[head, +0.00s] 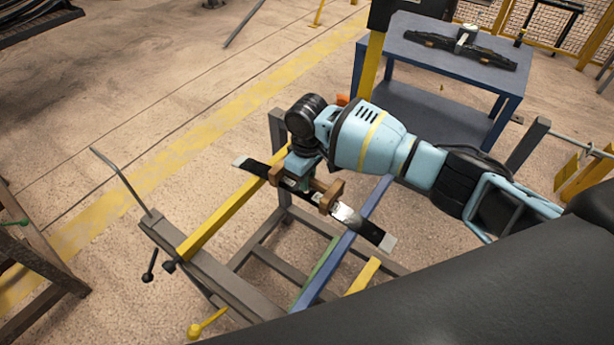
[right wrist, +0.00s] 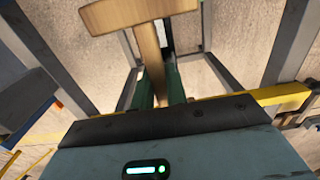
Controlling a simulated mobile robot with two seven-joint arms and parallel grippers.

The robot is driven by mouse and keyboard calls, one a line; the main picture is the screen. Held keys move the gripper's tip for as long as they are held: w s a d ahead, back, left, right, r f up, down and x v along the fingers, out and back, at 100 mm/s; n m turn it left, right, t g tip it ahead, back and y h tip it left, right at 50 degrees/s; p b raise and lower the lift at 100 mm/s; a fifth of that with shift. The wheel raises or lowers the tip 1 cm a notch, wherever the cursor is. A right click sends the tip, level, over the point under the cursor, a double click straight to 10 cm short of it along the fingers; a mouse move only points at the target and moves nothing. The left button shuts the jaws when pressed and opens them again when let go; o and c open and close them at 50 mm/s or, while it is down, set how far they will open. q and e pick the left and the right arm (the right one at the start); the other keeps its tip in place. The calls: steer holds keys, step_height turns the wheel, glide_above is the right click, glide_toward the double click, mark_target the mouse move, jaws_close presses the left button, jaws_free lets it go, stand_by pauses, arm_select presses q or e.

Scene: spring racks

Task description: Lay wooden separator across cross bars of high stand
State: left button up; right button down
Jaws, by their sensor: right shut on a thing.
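The wooden separator is a brown piece with a block at each end; one block (head: 332,195) shows below my right gripper in the head view. My right gripper (head: 303,178) is shut on its middle. In the right wrist view the separator (right wrist: 138,14) shows as a T with its stem running into the jaws. The high stand (head: 190,255) is a grey frame with a yellow bar (head: 222,203) and a blue bar (head: 345,243). The separator is over the stand between these bars; I cannot tell whether it touches anything. My left gripper is not in view.
A dark flat spring (head: 372,231) with pale ends lies across the stand, partly hidden under my gripper. A blue table (head: 440,52) at the back holds another dark spring (head: 438,41). A bent rod (head: 120,178) rises at the stand's left.

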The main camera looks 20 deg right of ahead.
steer(key=shift+f, duration=1)
steer(key=c, duration=1.3)
jaws_free()
step_height(320, 180, up, 8)
steer(key=shift+f, duration=0.1)
